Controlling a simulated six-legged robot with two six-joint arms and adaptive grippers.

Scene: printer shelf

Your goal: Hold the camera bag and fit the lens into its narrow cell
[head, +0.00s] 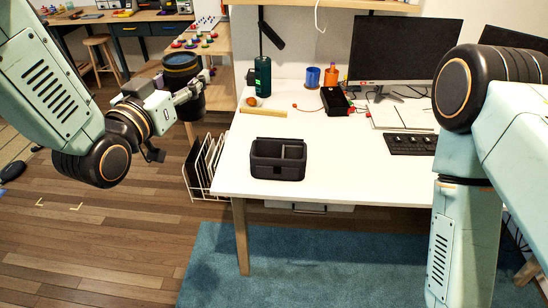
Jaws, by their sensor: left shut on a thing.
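The camera bag (278,172) is a black open box on the white desk, near its front left part. A divider shows inside it; the cell floors are hard to make out. The lens (182,66) is a dark cylinder with a bluish top, upright in the air left of the desk. My left gripper (192,91) is shut on the lens at its side, well above and to the left of the bag. My right arm comes in at the right edge, but its gripper is out of view. Nothing holds the bag.
The white desk (345,180) is clear around the bag. A keyboard (410,144), a monitor (405,50), a black box (335,101) and a dark green bottle (263,76) stand farther back. A wire rack (203,165) is at the desk's left side.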

